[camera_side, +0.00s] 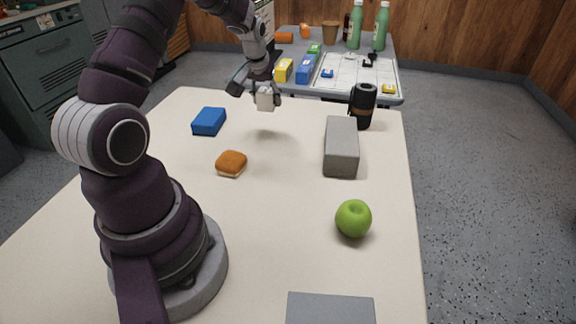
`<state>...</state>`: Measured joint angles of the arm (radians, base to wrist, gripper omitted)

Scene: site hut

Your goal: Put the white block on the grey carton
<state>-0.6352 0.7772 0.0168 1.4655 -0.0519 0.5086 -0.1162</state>
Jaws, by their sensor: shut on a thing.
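The white block (265,100) is in the air above the far left part of the table, with its shadow on the tabletop below it. My gripper (262,92) points down and is shut on the block; the fingers are small in this view and partly hidden. The grey carton (342,150) lies on the table to the right of the block and nearer the camera. Its top is bare. My gripper is apart from the carton.
A blue block (209,121), an orange-brown bun-like item (231,163), a green apple (353,218) and a black cup (362,104) stand on the cream table (290,260). The cup is close behind the carton. A grey flat-topped thing (330,309) is cut off at the bottom edge.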

